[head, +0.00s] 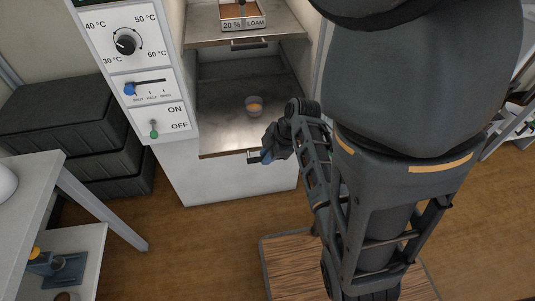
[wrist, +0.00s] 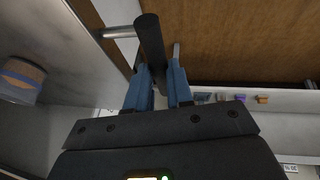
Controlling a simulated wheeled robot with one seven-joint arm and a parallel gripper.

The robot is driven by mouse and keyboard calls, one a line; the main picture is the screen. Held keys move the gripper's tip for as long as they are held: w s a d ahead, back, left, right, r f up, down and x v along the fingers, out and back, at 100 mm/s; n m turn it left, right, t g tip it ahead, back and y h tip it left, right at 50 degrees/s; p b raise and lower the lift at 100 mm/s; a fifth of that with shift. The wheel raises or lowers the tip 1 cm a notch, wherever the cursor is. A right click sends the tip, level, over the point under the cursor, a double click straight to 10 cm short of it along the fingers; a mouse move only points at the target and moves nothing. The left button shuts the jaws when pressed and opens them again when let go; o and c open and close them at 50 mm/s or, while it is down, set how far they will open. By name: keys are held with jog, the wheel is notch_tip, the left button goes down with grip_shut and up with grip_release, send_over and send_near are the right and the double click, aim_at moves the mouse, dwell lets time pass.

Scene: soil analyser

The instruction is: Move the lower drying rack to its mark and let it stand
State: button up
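The lower drying rack (head: 225,128) is a metal shelf in the white drying oven, with a small cup (head: 254,105) of brown soil standing on it. The cup also shows at the left edge of the wrist view (wrist: 22,75). The rack's dark bar handle (wrist: 150,42) sits on metal posts at its front edge. My gripper (head: 265,156) is at this handle. In the wrist view its blue fingers (wrist: 160,80) lie close on either side of the bar and look shut on it. In the head view, my fingertips are partly hidden. I cannot make out the mark.
An upper rack (head: 205,33) holds a tray labelled 20% LOAM (head: 244,24). The control panel (head: 130,60) has a temperature dial, a blue slider and a green switch. Dark stacked crates (head: 65,115) and a white table (head: 30,185) stand at left. A wooden board (head: 285,265) lies on the floor.

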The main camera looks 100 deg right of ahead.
grip_shut()
